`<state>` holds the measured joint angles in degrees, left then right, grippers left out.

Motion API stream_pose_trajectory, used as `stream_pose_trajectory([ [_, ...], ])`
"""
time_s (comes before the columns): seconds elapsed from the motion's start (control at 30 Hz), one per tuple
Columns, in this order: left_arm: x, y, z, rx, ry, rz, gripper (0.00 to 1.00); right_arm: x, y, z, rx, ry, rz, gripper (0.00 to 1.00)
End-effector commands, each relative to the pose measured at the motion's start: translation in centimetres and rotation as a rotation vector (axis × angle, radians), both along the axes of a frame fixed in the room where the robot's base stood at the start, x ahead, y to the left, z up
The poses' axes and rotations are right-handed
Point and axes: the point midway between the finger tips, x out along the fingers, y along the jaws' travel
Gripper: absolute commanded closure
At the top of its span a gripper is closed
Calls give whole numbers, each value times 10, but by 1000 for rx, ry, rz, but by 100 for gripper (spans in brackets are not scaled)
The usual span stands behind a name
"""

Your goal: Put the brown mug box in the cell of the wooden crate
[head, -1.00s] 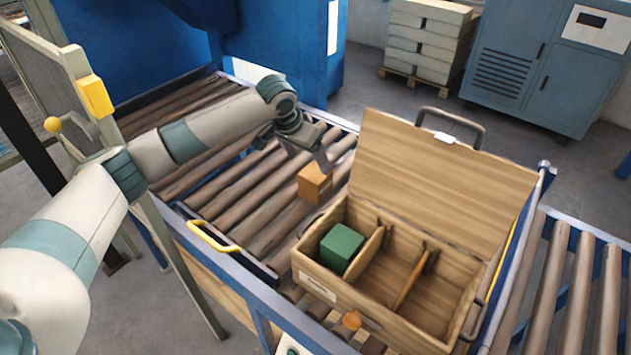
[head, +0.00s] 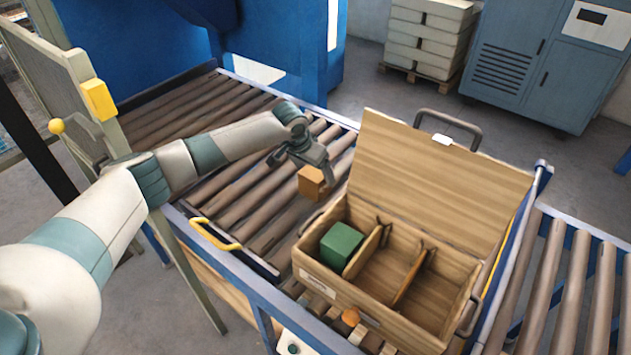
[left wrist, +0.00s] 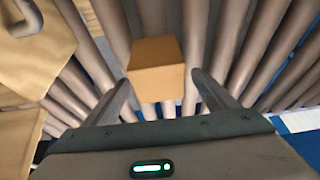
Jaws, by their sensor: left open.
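The brown mug box (head: 311,183) rests on the rollers left of the wooden crate. My left gripper (head: 318,172) is open right at the box. In the left wrist view, the box (left wrist: 156,68) shows ahead of and between the two spread fingers of the gripper (left wrist: 162,95); I see no clear contact. The wooden crate (head: 330,282) stands open with its lid raised at the back. Dividers split it into three cells: a green box (head: 340,247) sits in the left cell, and the middle and right cells look empty. My right gripper is not in view.
The raised lid (head: 440,185) and its handle stand tall behind the cells. A yellow handle (head: 213,236) is on the conveyor's near rail. A small orange object (head: 350,317) lies in front of the crate. The rollers (head: 225,195) left of the box are clear.

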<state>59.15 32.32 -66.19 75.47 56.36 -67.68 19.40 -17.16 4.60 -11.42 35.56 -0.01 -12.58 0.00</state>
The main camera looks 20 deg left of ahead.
Motion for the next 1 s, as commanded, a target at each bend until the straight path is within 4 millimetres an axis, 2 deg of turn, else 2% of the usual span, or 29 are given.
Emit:
stream_pose_trajectory([
  [0.3, 11, -7, -23, 1, 3, 0, 20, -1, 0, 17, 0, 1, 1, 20],
  [0.5, 17, -8, -41, 1, 3, 0, 20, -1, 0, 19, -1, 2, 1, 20],
  [1.0, 19, -8, -45, 1, 1, 1, 20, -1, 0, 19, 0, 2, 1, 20],
])
